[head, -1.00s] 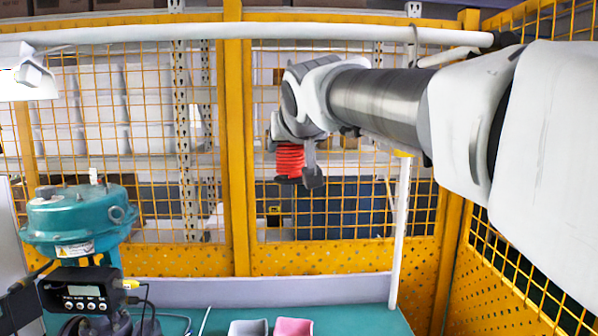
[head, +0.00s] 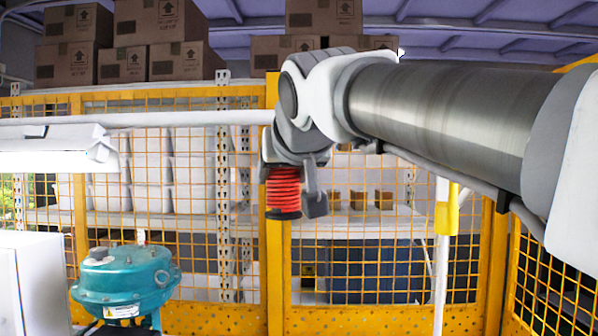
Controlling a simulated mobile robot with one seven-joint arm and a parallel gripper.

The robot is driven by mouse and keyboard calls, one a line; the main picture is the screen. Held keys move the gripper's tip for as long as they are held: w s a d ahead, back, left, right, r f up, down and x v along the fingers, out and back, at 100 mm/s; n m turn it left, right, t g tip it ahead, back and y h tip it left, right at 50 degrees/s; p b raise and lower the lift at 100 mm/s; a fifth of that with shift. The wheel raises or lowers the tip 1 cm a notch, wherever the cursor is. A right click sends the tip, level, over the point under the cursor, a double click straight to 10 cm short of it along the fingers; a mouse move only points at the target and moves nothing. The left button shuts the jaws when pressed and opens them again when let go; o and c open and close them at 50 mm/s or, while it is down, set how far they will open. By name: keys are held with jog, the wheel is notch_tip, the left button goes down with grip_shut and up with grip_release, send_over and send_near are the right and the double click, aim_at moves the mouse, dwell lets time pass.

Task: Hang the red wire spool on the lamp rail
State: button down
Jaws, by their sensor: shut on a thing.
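The red wire spool (head: 283,188) hangs upright under my wrist, with a dark flange at its lower end. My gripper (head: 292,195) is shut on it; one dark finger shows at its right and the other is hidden. The lamp rail (head: 190,118) is a white horizontal bar running in from the left edge. My wrist and arm cover its right part, including any free end. The spool appears lower in the picture than the rail and apart from it; I cannot tell the distance in depth.
A white lamp (head: 55,150) hangs from the rail at the left. A teal valve actuator (head: 125,280) stands below it. A white post (head: 441,250) with a yellow piece rises at the right. Yellow mesh fencing (head: 180,320) and shelves with boxes stand behind.

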jog(key=w+f+p, duration=0.2)
jog(key=w+p, duration=0.1)
jog(key=w, duration=0.8)
jog(key=shift+w+d, duration=0.15)
jog(key=shift+d, duration=0.05)
dwell(0.5)
jog(key=shift+c, duration=0.3)
grip_release()
jog(key=shift+o, duration=0.2)
jog(key=shift+f, duration=0.15)
